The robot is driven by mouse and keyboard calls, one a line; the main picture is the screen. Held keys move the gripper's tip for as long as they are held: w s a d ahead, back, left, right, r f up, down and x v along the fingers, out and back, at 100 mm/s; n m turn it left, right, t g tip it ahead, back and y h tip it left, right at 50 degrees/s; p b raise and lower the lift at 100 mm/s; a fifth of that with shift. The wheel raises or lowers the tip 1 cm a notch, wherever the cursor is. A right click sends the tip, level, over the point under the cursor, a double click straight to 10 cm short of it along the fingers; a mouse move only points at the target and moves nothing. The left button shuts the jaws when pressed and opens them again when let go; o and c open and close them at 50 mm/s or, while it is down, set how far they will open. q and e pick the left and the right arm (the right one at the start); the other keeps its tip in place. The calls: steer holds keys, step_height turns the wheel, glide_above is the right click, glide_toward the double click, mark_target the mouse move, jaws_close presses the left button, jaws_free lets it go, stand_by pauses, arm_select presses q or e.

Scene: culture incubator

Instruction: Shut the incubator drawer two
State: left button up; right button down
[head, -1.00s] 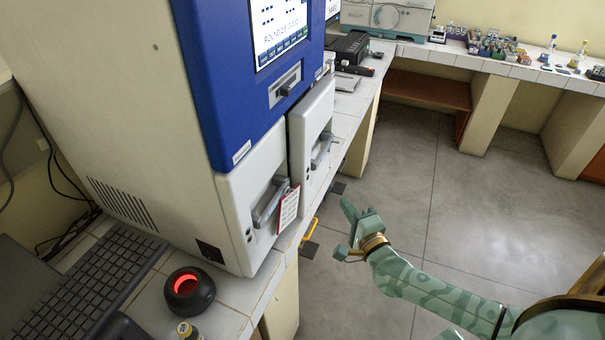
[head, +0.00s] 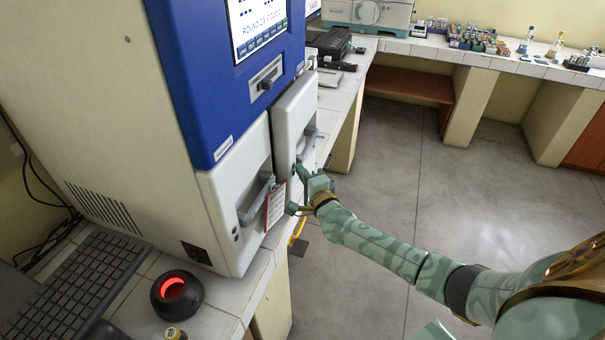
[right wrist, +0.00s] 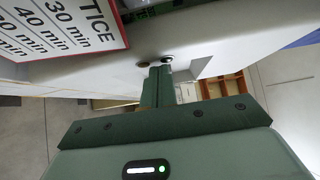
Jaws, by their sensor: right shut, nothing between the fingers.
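The incubator (head: 190,150) has a blue upper part and two white drawers side by side at its lower front. The right-hand drawer (head: 290,112) stands out past the left-hand drawer (head: 225,185), so it is partly open. Each has a grey handle in a recess. My right gripper (head: 302,172) is shut and empty, at the lower part of the right-hand drawer's front. In the right wrist view its closed fingers (right wrist: 157,85) point at a white front, near two small round buttons (right wrist: 167,57). I cannot tell whether they touch it. My left gripper is out of view.
A red-edged notice (head: 276,205) hangs by the left-hand drawer's handle and shows large in the right wrist view (right wrist: 75,28). A keyboard (head: 80,285) and a black device with a red glow (head: 176,294) lie on the counter. Open floor lies to the right.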

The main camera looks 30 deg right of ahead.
mark_target(288, 173)
steer(key=w+a, duration=0.3)
steer(key=shift+w+a, duration=0.1)
steer(key=shift+w, duration=0.2)
steer(key=shift+r, duration=0.1)
stand_by(0.4)
